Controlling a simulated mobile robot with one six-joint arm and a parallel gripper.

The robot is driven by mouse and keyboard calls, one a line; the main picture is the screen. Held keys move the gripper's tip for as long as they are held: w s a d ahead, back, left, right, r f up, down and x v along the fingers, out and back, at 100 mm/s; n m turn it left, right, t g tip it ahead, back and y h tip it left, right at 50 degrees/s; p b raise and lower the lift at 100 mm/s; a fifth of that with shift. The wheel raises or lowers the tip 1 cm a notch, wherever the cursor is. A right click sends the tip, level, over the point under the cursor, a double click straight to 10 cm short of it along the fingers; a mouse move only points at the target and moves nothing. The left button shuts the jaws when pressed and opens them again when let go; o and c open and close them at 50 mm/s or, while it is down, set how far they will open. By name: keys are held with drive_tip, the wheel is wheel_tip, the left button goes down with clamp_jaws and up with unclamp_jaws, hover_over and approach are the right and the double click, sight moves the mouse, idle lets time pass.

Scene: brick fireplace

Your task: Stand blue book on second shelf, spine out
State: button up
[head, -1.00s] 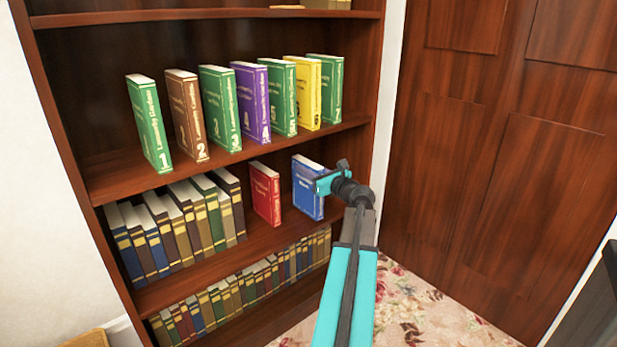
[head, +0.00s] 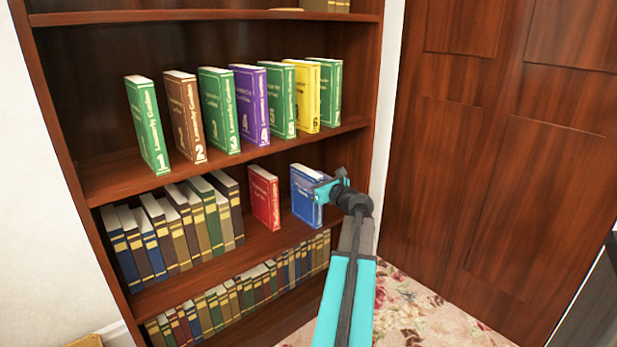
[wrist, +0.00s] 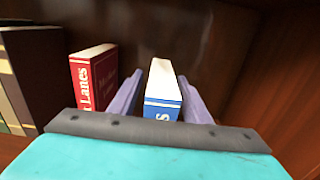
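The blue book (head: 305,199) stands upright on the second shelf from the bottom, right of the red book (head: 264,198). Its spine faces out in the wrist view (wrist: 162,108), with blue bands and white lettering. My gripper (head: 324,190) is at its front. In the wrist view its two grey-purple fingers (wrist: 161,98) lie on either side of the book. A narrow gap shows on the left, and the right finger is very close to the cover or touching it. The gripper looks open around the book. The red book also shows in the wrist view (wrist: 92,78), upright and apart.
Several numbered books, such as the purple one (head: 251,104), stand on the shelf above. A row of old books (head: 176,228) fills the left of the blue book's shelf. A wooden panelled door (head: 500,150) is at the right. Bare shelf lies between the red and blue books.

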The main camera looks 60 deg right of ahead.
drive_tip(key=shift+r, duration=0.1)
drive_tip(key=shift+s+a+r+p, duration=0.1)
drive_tip(key=shift+s+a+p, duration=0.15)
drive_tip(key=shift+s, duration=0.3)
drive_tip(key=p+v, duration=0.4)
drive_tip(key=v, duration=0.6)
drive_tip(key=shift+s, duration=0.4)
drive_tip(key=shift+a, duration=0.1)
